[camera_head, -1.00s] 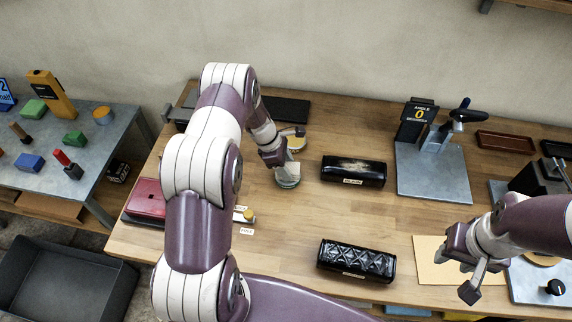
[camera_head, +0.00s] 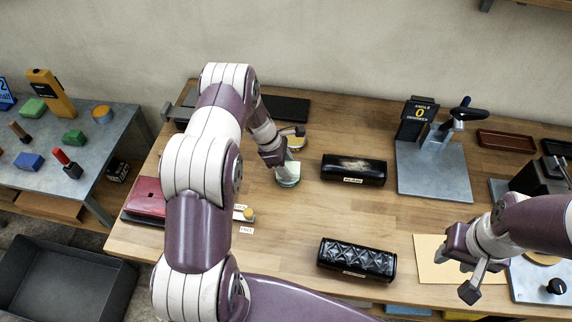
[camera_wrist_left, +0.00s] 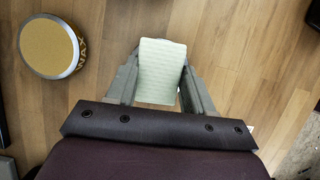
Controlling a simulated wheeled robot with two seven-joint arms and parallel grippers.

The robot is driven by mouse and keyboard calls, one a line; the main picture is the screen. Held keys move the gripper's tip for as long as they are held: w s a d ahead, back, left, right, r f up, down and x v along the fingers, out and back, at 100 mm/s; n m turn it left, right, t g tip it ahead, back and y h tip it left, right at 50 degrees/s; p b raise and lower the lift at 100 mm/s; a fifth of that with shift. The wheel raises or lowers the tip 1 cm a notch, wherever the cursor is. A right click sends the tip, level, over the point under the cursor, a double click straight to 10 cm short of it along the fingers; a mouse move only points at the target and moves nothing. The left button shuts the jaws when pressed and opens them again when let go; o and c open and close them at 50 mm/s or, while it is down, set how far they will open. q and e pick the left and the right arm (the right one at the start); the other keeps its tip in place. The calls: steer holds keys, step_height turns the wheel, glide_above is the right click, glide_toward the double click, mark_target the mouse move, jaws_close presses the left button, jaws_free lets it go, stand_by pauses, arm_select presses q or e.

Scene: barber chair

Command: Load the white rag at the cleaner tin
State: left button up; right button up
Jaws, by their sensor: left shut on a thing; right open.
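My left gripper (camera_head: 284,163) is shut on the white rag (camera_head: 288,170). In the left wrist view the rag (camera_wrist_left: 160,72) is a pale, faintly green, ribbed cloth between the two fingers (camera_wrist_left: 160,85). A greenish rim shows under the rag in the head view; I cannot tell whether it is the cleaner tin or part of the cloth. A round yellow-topped tin marked WAX (camera_wrist_left: 48,46) stands to the left in the wrist view and partly shows behind my gripper in the head view (camera_head: 297,142). My right gripper (camera_head: 474,281) is open and empty at the right.
A black worn case (camera_head: 354,170) lies right of the rag, and a quilted black case (camera_head: 356,260) lies nearer the front. A red box (camera_head: 146,196) is at the bench's left. A grey angle stand (camera_head: 434,175) is at the back right. Bare wood lies between.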

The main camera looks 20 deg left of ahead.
arm_select(q)
steer(key=shift+s, duration=0.1)
stand_by(0.3)
step_height(320, 180, up, 7)
steer(key=p, duration=0.5)
stand_by(0.4)
